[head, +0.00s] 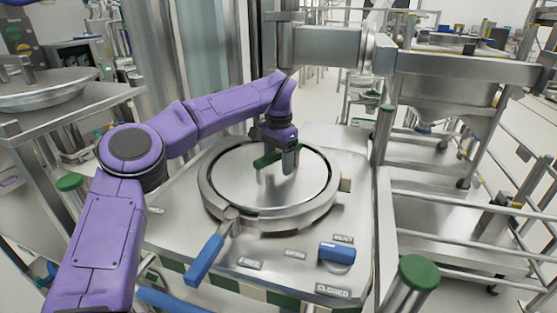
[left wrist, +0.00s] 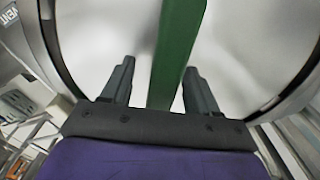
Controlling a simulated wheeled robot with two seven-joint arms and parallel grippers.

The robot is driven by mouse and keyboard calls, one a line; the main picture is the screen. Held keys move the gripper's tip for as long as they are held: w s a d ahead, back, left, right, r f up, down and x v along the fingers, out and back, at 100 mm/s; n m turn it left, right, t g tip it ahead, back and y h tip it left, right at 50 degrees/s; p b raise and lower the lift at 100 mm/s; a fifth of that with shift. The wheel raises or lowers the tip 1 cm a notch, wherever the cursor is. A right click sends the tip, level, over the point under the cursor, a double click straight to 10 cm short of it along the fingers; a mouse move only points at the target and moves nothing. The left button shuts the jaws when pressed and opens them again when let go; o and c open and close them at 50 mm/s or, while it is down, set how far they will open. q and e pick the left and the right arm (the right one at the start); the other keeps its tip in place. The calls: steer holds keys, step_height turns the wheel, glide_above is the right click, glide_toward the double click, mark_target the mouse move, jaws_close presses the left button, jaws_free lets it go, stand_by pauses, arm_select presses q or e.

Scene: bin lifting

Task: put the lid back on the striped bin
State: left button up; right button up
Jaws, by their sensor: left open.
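A round metal lid (head: 235,182) with a green bar handle (head: 266,160) lies flat inside a metal ring (head: 325,208) on the bin's top (head: 165,230). Green and white stripes (head: 255,293) run along the front edge of that top. My left gripper (head: 277,170) points down over the lid at the handle. In the left wrist view the fingers (left wrist: 158,75) are apart, with the green handle (left wrist: 178,40) passing between them and a gap on each side. Whether the lid sits fully down in the ring is hard to tell. My right gripper is not in view.
A blue lever (head: 205,262) sticks out from the ring's front. A blue knob (head: 337,252) sits by labels at front right. A green-capped post (head: 418,272) and metal rails stand to the right. Another round metal lid or vessel (head: 45,92) is at far left.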

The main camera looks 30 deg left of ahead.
arm_select(q)
step_height(320, 180, up, 11)
steer(key=shift+f, duration=0.1)
steer(key=shift+p, duration=0.3)
